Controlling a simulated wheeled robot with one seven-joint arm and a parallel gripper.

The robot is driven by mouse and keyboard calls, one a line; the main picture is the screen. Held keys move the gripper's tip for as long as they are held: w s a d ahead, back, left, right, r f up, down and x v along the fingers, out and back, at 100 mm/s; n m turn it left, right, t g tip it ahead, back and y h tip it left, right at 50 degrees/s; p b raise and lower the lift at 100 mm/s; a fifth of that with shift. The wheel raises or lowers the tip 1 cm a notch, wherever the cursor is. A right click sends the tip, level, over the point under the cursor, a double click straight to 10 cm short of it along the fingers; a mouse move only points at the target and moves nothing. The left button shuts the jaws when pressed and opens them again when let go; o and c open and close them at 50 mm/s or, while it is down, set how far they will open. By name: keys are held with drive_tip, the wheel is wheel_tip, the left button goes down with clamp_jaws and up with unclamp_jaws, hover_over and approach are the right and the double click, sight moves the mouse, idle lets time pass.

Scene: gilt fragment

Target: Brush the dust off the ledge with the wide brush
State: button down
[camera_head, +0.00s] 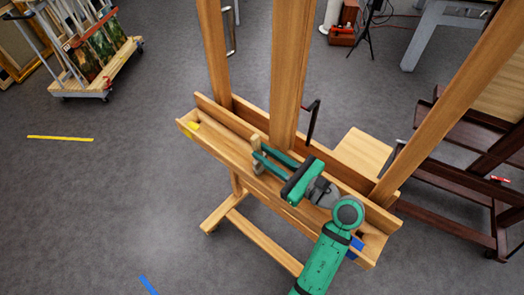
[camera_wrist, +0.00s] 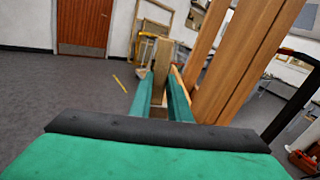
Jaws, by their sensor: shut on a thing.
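The ledge (camera_head: 215,146) is the long wooden trough across the front of a wooden easel, slanting from upper left to lower right in the head view. My gripper (camera_head: 259,162) reaches along it from the right, with its green fingers shut on a small pale wooden piece that I take for the wide brush (camera_head: 256,141). The brush stands roughly upright at the ledge, left of the easel's middle post. In the wrist view it is a tan block (camera_wrist: 162,58) between the fingertips (camera_wrist: 160,85). Its bristles, and whether they touch the ledge, I cannot make out. No dust is distinguishable.
A yellow patch (camera_head: 192,129) marks the ledge's left end and a blue one (camera_head: 357,243) its right end. Easel posts (camera_head: 290,75) rise just behind the ledge. A dark wooden frame (camera_head: 450,210) stands at right.

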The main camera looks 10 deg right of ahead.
drive_tip(key=v, duration=0.8)
idle(1.1)
drive_tip(key=shift+s+d+r, duration=0.15)
wheel_tip(320, 180, up, 9)
idle(1.0)
drive_tip(key=shift+d, duration=0.1)
idle(0.4)
drive_tip(key=shift+w+d+r, duration=0.25)
drive_tip(key=shift+w+d, duration=0.05)
drive_tip(key=shift+d, duration=0.25)
drive_tip(key=shift+d, duration=0.1)
wheel_tip(320, 180, down, 9)
idle(0.6)
